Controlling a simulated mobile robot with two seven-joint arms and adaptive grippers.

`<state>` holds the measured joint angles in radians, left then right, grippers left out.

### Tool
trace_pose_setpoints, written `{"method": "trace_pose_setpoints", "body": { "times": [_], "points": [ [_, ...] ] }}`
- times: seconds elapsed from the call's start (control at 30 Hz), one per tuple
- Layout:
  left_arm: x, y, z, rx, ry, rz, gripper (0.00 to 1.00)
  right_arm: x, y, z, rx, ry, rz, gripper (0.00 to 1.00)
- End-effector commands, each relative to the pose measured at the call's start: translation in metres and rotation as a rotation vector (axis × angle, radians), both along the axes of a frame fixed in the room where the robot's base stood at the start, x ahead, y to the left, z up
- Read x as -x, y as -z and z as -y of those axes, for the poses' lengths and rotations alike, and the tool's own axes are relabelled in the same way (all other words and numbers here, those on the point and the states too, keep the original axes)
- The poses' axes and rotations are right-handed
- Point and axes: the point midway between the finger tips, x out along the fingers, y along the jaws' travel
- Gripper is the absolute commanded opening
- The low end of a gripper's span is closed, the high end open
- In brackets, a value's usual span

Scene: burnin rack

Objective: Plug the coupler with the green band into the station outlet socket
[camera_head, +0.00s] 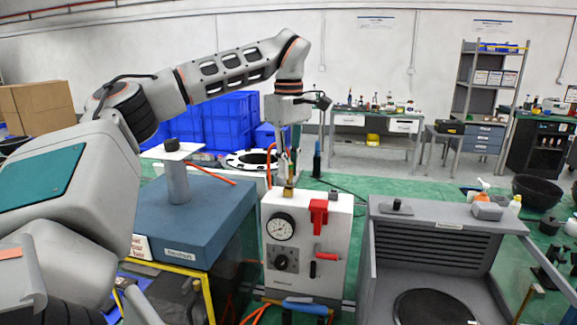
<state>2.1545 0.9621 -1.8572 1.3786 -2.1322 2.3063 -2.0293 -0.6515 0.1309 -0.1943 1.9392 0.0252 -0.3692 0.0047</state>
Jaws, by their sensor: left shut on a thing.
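The white station (307,237) stands upright in the middle, with a round gauge, a dark knob and red parts on its front. A small brass fitting (289,191) stands on its top near the left side and looks like the outlet socket. My left gripper (286,168) points down right above this fitting and is shut on a small coupler, with an orange hose beside it. The fingers largely hide the coupler, and I cannot make out its green band. I cannot tell whether the coupler touches the socket. My right gripper is out of view.
A blue-grey block (190,232) with a pale post stands left of the station. A grey bench unit (437,225) with a louvred back stands to the right. A blue-handled item (304,306) lies at the station's foot. Blue crates (222,118) and a worktable stand behind.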

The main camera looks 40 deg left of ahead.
Motion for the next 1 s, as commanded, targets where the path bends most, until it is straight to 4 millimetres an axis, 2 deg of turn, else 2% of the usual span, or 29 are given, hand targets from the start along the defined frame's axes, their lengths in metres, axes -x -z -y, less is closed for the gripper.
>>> {"method": "trace_pose_setpoints", "body": {
  "times": [1.0],
  "points": [
    [0.000, 0.019, 0.000, 0.001, 0.000, -0.001, 0.00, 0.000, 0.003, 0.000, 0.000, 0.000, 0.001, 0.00]
  ]
}}
